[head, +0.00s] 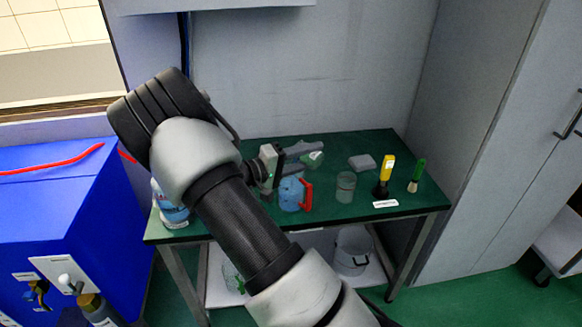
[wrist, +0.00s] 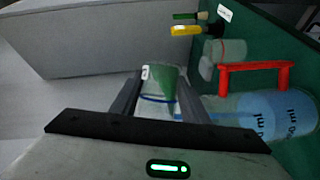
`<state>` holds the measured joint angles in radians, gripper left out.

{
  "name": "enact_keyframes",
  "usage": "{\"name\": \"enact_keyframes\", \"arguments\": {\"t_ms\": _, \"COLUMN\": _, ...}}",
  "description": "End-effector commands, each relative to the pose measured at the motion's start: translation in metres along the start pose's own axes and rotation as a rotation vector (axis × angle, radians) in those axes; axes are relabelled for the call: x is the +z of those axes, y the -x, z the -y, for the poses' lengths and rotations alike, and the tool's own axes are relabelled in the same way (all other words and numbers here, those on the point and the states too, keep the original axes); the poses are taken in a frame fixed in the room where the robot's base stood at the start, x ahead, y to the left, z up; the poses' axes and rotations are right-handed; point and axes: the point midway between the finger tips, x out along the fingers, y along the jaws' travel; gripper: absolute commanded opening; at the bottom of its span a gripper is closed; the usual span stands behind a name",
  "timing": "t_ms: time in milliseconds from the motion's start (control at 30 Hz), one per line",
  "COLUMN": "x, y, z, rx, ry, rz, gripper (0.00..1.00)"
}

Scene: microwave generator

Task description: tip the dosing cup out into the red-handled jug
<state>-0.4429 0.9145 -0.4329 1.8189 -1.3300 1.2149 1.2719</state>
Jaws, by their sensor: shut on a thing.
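The dosing cup (wrist: 160,88) is a small clear cup with a blue line around it. My gripper (wrist: 158,76) is shut on it, one finger on each side. In the head view the cup (head: 313,158) is partly hidden by the fingers. The jug (head: 289,192) is bluish and see-through and stands on the green table; its red handle (head: 307,196) faces right. My gripper holds the cup above the table, close behind and above the jug in the head view. In the wrist view the jug (wrist: 262,114) is at the lower right, apart from the cup. I cannot tell the cup's contents.
A clear beaker (head: 345,188) stands right of the jug, with a grey block (head: 362,162) behind it. A yellow-and-black tool (head: 384,178), a green-handled brush (head: 416,177) and a white label (head: 386,204) are further right. A blue-and-white container (head: 170,208) is at the left end.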

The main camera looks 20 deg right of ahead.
Motion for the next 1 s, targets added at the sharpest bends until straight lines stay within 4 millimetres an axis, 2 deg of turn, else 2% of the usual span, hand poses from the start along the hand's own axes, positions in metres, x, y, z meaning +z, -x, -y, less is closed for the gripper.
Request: {"name": "enact_keyframes", "arguments": {"t_ms": 1000, "x": -0.0065, "y": 0.0027, "z": -0.0038, "rx": 0.044, "ry": 0.103, "rz": 0.0, "gripper": 0.16}}
